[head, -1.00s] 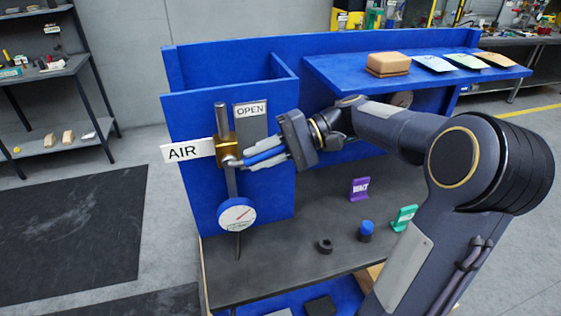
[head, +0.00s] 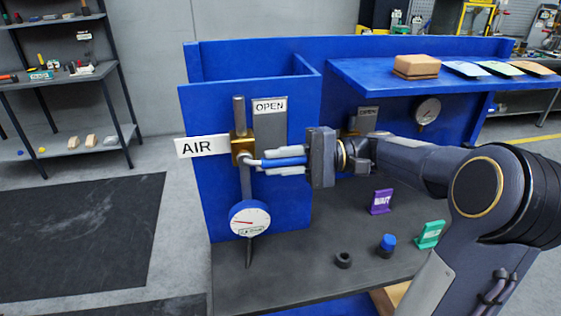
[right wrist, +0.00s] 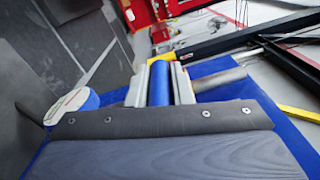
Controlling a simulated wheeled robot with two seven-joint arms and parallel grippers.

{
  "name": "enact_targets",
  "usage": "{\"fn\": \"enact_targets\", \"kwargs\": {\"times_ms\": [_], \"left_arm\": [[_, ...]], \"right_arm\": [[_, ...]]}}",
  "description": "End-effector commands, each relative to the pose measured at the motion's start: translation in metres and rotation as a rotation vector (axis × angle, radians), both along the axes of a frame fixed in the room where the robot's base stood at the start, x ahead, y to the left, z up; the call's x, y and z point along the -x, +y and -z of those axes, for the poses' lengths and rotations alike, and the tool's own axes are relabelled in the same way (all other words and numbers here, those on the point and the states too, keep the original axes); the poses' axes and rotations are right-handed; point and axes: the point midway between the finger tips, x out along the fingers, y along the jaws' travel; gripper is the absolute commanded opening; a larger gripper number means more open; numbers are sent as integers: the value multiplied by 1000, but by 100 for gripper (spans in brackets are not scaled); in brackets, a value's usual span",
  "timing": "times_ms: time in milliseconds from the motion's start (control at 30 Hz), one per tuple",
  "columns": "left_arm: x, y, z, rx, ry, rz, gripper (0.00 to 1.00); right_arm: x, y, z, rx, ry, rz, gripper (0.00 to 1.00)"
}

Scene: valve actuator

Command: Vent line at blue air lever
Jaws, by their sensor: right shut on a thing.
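The blue air lever (head: 284,161) sticks out to the right, about level, from a brass valve (head: 243,147) on a grey vertical pipe. My right gripper (head: 276,162) is shut on its blue sleeve. In the right wrist view the blue lever (right wrist: 160,84) sits between the two pale fingers of my right gripper (right wrist: 160,78). A white AIR sign (head: 198,147) is left of the valve, and an OPEN plate (head: 269,107) is above the lever. A round gauge (head: 250,219) hangs below, its red needle pointing left. My left gripper is out of view.
The dark bench top (head: 300,282) holds a purple WAIT tag (head: 381,201), a green tag (head: 430,234), a blue-capped knob (head: 387,244) and a black ring (head: 343,260). A blue shelf (head: 360,83) with a tan block (head: 417,66) overhangs my right arm. A second gauge (head: 427,111) is behind.

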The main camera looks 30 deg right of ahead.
Motion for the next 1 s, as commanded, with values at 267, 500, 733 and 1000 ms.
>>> {"fn": "enact_targets", "kwargs": {"times_ms": [267,500,733,1000], "left_arm": [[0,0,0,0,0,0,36],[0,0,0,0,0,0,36],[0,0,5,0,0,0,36],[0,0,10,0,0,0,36]], "right_arm": [[0,1,2,-4,6,-3,41],[0,0,1,-2,4,-2,41],[7,-24,3,-2,5,2,41],[21,-64,3,-2,5,1,41]]}}
